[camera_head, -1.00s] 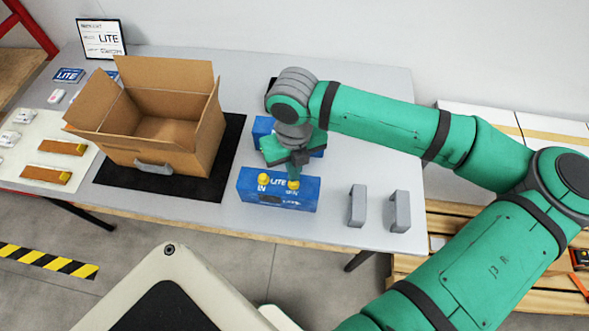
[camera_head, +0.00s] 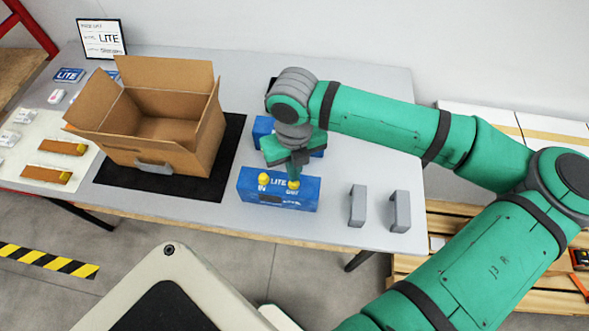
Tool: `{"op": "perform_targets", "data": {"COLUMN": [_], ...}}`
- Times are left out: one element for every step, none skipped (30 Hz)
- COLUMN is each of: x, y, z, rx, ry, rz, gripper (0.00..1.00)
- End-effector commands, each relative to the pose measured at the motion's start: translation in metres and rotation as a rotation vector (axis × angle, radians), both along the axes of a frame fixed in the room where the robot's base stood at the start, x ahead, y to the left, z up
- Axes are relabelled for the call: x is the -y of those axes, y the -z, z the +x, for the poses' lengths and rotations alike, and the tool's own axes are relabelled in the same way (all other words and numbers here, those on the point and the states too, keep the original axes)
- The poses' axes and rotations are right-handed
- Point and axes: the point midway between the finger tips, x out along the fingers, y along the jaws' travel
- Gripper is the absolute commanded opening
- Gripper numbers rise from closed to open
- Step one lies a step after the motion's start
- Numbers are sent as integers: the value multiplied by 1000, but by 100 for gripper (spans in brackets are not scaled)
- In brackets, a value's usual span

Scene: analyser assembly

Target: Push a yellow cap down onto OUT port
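A blue analyser box (camera_head: 246,188) marked LITE lies near the front edge of the table. One yellow cap (camera_head: 263,179) stands on its top at the left, by the IN marking. A second yellow cap (camera_head: 293,184) is at the right, by the other port's marking, directly under my gripper (camera_head: 294,174). My gripper points down and its tip is at or just above this cap. Whether it touches the cap cannot be made out. The fingers look close together, but their gap is too small to judge.
A second blue box (camera_head: 262,128) stands behind my gripper, partly hidden. An open cardboard box (camera_head: 190,147) is on a black mat (camera_head: 228,160) to the left. Two grey brackets (camera_head: 357,206) (camera_head: 400,212) stand to the right. Clear table lies behind them.

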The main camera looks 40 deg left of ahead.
Motion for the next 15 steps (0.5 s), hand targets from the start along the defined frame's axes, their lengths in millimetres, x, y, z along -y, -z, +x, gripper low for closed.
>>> {"op": "perform_targets", "data": {"x": [0,0,0,0,0,0,0,0,0,0,0,0,0,0,0], "y": [0,0,0,0,0,1,1,1,2,2,2,3,3,3,4], "z": [0,0,0,0,0,0,0,0,0,0,0,0,0,0,0], "rx": [0,0,0,0,0,0,0,0,-1,-1,-1,-1,-1,-1,-1], "ry": [0,0,0,0,0,0,0,0,0,0,0,0,0,0,0], "rz": [0,0,0,0,0,0,0,0,0,0,0,0,0,0,0], "gripper": [0,0,0,0,0,0,0,0,0,0,0,0,0,0,0]}}
